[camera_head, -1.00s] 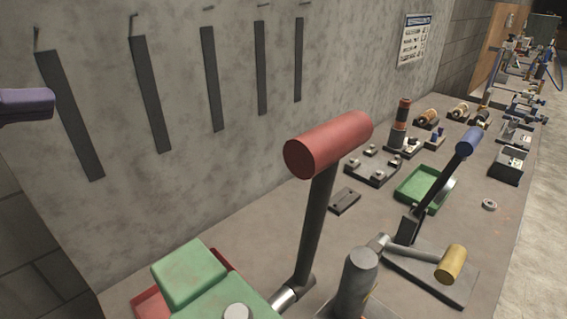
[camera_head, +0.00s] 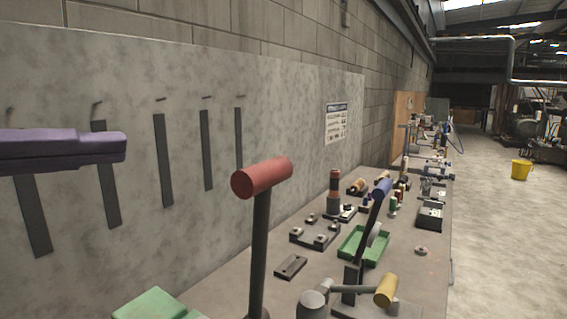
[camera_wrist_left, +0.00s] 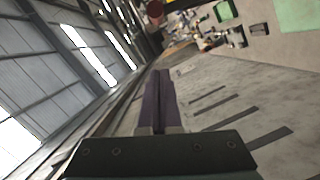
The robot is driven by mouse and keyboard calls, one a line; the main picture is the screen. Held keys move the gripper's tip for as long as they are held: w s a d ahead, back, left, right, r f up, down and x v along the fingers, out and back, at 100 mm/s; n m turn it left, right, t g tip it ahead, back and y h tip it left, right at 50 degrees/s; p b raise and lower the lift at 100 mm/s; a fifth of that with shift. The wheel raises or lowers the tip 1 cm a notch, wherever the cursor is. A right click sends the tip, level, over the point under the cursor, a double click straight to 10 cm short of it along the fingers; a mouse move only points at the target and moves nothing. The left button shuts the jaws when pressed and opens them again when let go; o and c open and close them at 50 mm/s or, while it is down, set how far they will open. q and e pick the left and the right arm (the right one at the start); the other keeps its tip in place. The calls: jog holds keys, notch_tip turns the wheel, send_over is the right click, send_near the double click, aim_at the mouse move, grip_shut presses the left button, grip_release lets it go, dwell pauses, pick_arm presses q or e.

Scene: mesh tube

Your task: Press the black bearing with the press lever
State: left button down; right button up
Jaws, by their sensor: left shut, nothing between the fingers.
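My left gripper (camera_head: 112,146), with purple fingers, comes in from the left at mid height, in front of the grey wall. In the left wrist view its two fingers (camera_wrist_left: 160,82) lie together with nothing between them. A lever with a red cylindrical handle (camera_head: 262,177) on a dark arm stands right of the gripper and apart from it; its base is below the picture. A lever with a blue handle (camera_head: 382,188) and one with a yellow handle (camera_head: 386,291) stand farther right. I cannot make out a black bearing. My right gripper is not in view.
A green block (camera_head: 150,305) shows at the bottom edge. The bench (camera_head: 236,278) holds a small dark plate (camera_head: 291,267), a fixture with several studs (camera_head: 315,236), a green tray (camera_head: 352,243) and a small ring (camera_head: 421,251). Dark strips (camera_head: 162,160) hang on the wall.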

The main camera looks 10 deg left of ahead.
pick_arm(q)
jog(key=w+d+f, duration=0.2)
jog(key=w+d, duration=0.5)
jog(key=d, duration=0.1)
jog(key=shift+d+f+p, duration=0.3)
jog(key=shift+d, duration=0.1)
dwell(0.7)
